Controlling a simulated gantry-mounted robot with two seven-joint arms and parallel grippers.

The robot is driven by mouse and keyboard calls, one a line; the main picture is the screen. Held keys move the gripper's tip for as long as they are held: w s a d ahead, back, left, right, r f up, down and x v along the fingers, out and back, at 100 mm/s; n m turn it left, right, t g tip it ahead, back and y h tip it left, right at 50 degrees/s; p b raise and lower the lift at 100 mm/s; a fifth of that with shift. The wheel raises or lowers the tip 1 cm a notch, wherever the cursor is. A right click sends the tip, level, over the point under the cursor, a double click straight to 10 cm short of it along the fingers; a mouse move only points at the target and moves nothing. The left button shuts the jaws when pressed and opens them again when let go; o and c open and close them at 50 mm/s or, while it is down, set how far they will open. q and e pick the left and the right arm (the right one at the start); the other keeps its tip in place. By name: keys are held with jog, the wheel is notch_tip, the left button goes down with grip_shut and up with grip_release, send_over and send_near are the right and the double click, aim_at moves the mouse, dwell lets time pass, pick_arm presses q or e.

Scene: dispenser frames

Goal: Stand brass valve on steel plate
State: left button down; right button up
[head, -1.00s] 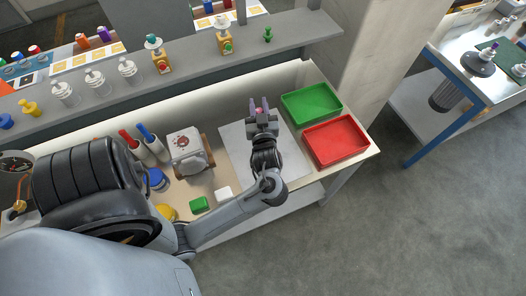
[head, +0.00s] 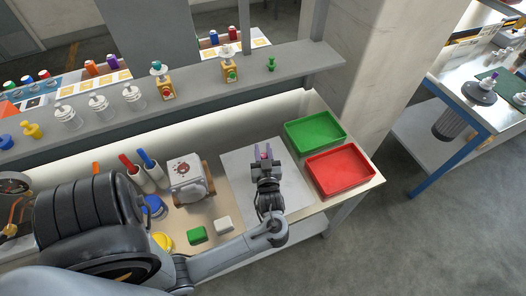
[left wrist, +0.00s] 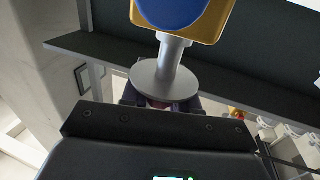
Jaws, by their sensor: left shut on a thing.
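The brass valve (left wrist: 167,82) shows large in the left wrist view, with a steel disc and stem, a gold body and a blue round face. My left gripper (head: 265,151) is shut on its knob end; a purple bit shows between the fingertips in the head view. The gold body is hidden there behind the gripper. The steel plate (head: 237,172) is a pale square on the bench. My left gripper is over it, and the height of the valve above it cannot be told. My right gripper is not in view.
A green tray (head: 315,131) and a red tray (head: 340,172) stand right of the plate. A grey-white boxed device (head: 186,180) is to its left. Green (head: 197,235) and white (head: 223,224) blocks lie in front. Other valves stand on the shelf (head: 200,89) behind.

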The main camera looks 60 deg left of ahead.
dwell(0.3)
pick_arm(q)
jog(key=c, duration=0.8)
grip_release()
jog(key=shift+f, duration=0.1)
jog(key=shift+c, duration=0.2)
jog(key=shift+d, duration=0.1)
jog(key=shift+v, duration=2.65)
jog(key=shift+r, duration=0.25)
